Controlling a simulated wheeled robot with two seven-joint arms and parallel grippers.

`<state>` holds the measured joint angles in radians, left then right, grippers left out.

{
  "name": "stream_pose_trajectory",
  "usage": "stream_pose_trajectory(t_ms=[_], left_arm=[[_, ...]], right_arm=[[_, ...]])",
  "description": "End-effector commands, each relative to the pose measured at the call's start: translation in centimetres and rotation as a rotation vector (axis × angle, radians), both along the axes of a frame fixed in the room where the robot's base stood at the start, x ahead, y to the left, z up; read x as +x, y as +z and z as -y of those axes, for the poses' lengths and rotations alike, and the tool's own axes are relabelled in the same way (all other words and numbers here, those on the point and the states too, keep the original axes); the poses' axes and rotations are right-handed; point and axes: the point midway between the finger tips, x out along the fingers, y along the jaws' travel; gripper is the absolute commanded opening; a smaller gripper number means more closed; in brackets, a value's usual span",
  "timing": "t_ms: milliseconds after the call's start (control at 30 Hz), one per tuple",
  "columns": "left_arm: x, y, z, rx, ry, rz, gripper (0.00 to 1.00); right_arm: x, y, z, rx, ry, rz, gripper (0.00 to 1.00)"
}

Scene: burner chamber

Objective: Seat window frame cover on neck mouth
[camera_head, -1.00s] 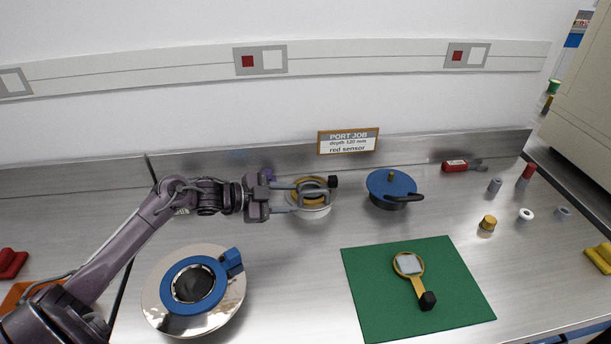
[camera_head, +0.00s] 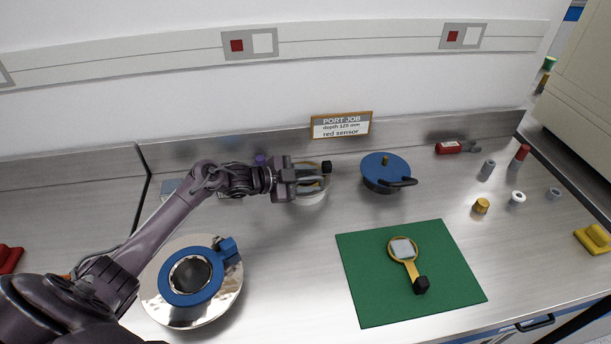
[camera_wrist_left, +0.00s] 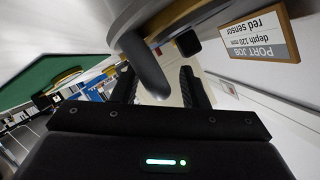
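A cover with a yellow ring, a grey arched handle and a black block (camera_head: 326,167) sits on a round pale holder (camera_head: 312,198) at the back middle; it looks like the window frame cover. My left gripper (camera_head: 310,182) reaches it from the left and hides much of it. In the left wrist view, a grey curved bar (camera_wrist_left: 150,72) passes between the two parted fingers, with a gap visible on one side. The neck mouth (camera_head: 190,275) is a dark opening inside a blue ring with a clamp block, on a shiny round flange at lower left. My right gripper is not in view.
A blue lid with a black handle (camera_head: 385,170) stands right of the holder. A green mat (camera_head: 365,285) carries a yellow-ringed tool with a black end (camera_head: 404,250). Small plugs and a red cylinder (camera_head: 449,147) lie at right. A sign (camera_head: 341,125) stands behind.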

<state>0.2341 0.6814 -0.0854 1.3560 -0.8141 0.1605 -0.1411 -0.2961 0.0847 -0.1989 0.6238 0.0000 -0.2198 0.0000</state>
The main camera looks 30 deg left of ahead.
Motion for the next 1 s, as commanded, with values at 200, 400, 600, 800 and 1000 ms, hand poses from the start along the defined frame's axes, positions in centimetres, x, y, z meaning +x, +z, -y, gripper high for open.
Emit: stream_pose_trajectory(t_ms=[200, 400, 600, 800, 1000], left_arm=[[-0.01, -0.04, -0.04, 0.0, 0.0, 0.0, 0.33], [-0.02, -0.03, -0.06, 0.0, 0.0, 0.0, 0.07], [-0.03, -0.04, -0.05, 0.0, 0.0, 0.0, 0.0], [0.08, 0.27, -0.07, 0.0, 0.001, 0.007, 0.0], [0.09, 0.6, -0.1, 0.001, 0.001, 0.008, 0.0]], right_arm=[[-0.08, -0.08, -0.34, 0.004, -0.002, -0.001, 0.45], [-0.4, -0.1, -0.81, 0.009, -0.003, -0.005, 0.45], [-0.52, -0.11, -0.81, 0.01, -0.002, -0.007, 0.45], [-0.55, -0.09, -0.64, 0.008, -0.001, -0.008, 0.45], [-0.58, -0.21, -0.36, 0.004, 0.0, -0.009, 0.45]])
